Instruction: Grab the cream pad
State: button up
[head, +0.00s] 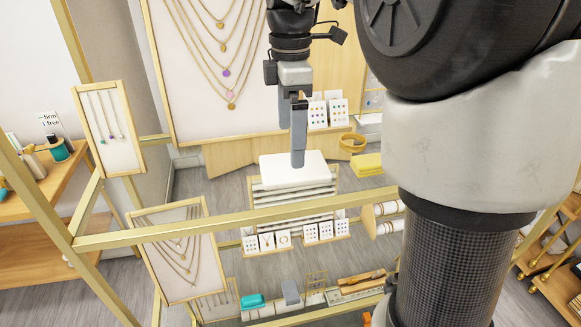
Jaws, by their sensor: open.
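The cream pad (278,173) is a flat, pale rectangular cushion in the middle of the head view. It lies on top of a slatted white display rack with a wooden frame. My gripper (298,160) points down over the pad, with its fingers in front of the pad's upper middle. I cannot tell whether the tips touch the pad. The jaws are open, and part of the pad is hidden behind them.
A brass rail (240,221) crosses in front of the rack. Necklace boards (182,255) stand at left and behind. Yellow folded cloth (367,165) and a yellow ring (352,142) lie right of the pad. Earring cards (326,230) stand below it. My arm blocks the right side.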

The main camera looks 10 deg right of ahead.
jog(key=shift+s+d+f+b, duration=0.1)
jog(key=shift+d+f+b, duration=0.1)
jog(key=shift+f, duration=1.4)
jog(key=shift+s+d+f+b, duration=0.1)
jog(key=shift+d+f+b, duration=0.1)
jog(key=shift+f, duration=1.35)
jog(key=shift+c, duration=0.3)
jog(key=shift+r, duration=0.1)
jog(key=c, duration=1.1)
